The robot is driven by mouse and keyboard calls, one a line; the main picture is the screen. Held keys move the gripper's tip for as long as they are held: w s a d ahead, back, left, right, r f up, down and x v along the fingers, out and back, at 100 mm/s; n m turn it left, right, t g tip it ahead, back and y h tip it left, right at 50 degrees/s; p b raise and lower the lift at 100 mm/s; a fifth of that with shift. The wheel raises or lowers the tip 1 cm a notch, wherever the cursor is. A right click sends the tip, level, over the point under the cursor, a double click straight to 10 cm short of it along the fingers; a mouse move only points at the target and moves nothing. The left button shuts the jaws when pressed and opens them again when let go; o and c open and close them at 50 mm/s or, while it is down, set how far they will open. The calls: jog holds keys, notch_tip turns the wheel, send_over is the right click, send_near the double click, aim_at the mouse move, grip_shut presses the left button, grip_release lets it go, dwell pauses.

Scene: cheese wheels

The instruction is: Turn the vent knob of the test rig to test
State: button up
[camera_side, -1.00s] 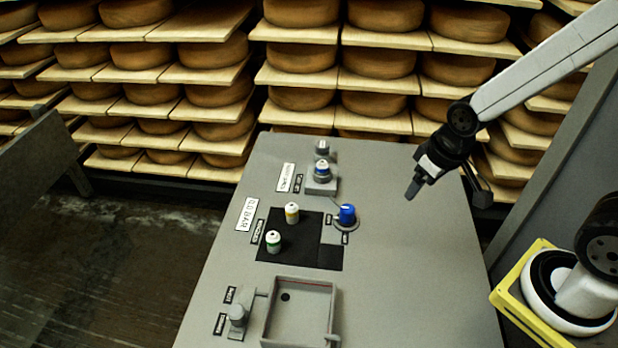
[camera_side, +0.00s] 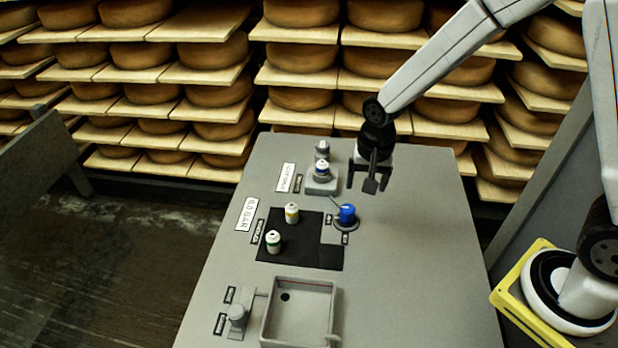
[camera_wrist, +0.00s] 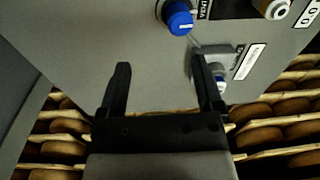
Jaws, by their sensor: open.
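The blue vent knob (camera_side: 347,214) stands on a round grey base on the grey bench, just right of the black mat. In the wrist view the blue knob (camera_wrist: 179,18) is at the top, with a white pointer line on its face and a black "VENT" label beside it. My gripper (camera_side: 369,186) is above the bench, behind and slightly right of the knob in the side view, pointing down. Its fingers (camera_wrist: 162,82) are apart with nothing between them, and the knob lies beyond the fingertips, not touched. The lettering on the small labels by the knob is too small to read in the side view.
A holder (camera_side: 320,184) with a blue-banded vial is close left of my gripper. Two vials, one yellow-banded (camera_side: 291,212) and one green-banded (camera_side: 273,242), stand on the black mat (camera_side: 330,255). A grey tray (camera_side: 333,310) and lever (camera_side: 237,318) are in front. The bench's right side is clear.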

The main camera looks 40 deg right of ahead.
aim_at(348, 207)
jog(key=shift+w+a+f+m+g, duration=0.15)
jog(key=shift+w+a+f+m, duration=0.35)
jog(key=shift+w+f+m, duration=0.2)
jog(key=shift+w+a+f+m+g, duration=0.15)
jog(key=shift+w+a+f+m, duration=0.3)
jog(key=shift+w+f+m, duration=0.2)
jog(key=shift+f, duration=3.8)
grip_shut()
